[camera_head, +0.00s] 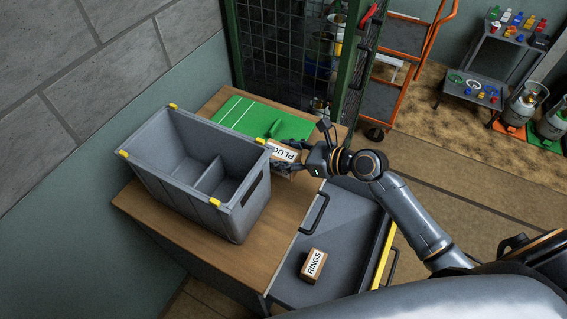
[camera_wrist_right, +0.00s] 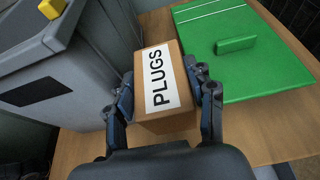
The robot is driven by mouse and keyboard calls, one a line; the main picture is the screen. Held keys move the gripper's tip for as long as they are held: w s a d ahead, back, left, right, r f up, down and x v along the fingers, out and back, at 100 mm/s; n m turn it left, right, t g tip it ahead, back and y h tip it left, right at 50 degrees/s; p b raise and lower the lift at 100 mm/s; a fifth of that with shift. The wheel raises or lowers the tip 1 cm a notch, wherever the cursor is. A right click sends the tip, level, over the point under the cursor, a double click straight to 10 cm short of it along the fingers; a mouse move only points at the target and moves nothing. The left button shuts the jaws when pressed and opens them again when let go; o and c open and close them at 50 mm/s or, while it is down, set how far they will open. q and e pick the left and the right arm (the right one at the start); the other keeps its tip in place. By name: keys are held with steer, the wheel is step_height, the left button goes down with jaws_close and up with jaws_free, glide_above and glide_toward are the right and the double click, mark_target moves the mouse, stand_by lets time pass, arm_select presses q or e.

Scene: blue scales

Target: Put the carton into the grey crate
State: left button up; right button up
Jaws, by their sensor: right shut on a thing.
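The carton (camera_head: 284,152) is a brown box with a white PLUGS label. My right gripper (camera_head: 290,158) is shut on it, beside the right wall of the grey crate. In the right wrist view the carton (camera_wrist_right: 163,88) sits between the two fingers of my right gripper (camera_wrist_right: 165,95). I cannot tell whether it touches the tabletop. The grey crate (camera_head: 232,207) has yellow corners and a divider inside, and its visible compartments look empty. Its side wall also shows in the right wrist view (camera_wrist_right: 95,50). A second brown carton labelled RINGS (camera_head: 313,264) lies in the open drawer. My left gripper is not in view.
The crate stands on a wooden-topped cabinet (camera_head: 150,215). A green board (camera_head: 245,115) with a raised green block lies behind the carton. The grey drawer (camera_head: 345,225) is pulled out at the right. A mesh cage (camera_head: 280,50) stands behind the cabinet.

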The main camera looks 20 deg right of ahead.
step_height(320, 180, down, 4)
steer(key=shift+w+f, duration=0.1)
steer(key=shift+a+f, duration=0.1)
steer(key=shift+f, duration=0.5)
steer(key=shift+f, duration=0.15)
steer(key=o, duration=1.1)
steer(key=shift+s, duration=0.2)
steer(key=shift+o, duration=0.2)
